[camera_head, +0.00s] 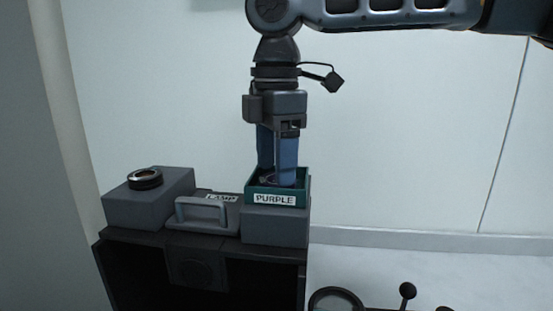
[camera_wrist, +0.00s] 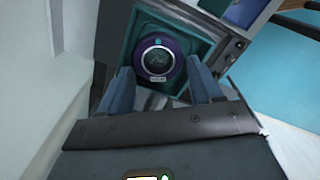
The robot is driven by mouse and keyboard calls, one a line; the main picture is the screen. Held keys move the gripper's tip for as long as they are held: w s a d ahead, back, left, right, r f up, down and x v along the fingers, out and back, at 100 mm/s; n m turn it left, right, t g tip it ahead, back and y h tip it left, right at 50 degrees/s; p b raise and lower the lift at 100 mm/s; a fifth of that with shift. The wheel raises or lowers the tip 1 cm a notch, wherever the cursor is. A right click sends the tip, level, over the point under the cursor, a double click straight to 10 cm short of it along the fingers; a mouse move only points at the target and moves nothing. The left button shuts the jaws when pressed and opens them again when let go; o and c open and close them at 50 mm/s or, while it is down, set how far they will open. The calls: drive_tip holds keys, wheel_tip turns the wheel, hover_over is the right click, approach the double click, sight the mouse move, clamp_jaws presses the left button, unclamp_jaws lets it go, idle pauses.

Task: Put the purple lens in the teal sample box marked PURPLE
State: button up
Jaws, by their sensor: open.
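The teal sample box (camera_head: 303,186), with a white PURPLE label on its front, sits on a grey block at the right end of the dark stand. The purple lens (camera_wrist: 158,61), a dark glass disc in a purple ring, lies inside the teal box (camera_wrist: 150,18) in the wrist view. In the head view the lens is mostly hidden behind a finger and the box wall. My gripper (camera_head: 277,176) points down into the box. Its blue fingers are open and apart, near the lens; I cannot tell whether they touch it.
A grey case with a handle and a LAMP label (camera_head: 205,214) stands left of the box. Farther left, a black ring-shaped part (camera_head: 145,179) rests on a grey block (camera_head: 150,205). A round dark-rimmed item (camera_head: 335,300) shows at the bottom edge. A pale wall is behind.

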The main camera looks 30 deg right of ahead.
wheel_tip(320, 180, up, 10)
drive_tip(key=shift+d, duration=0.15)
idle(1.4)
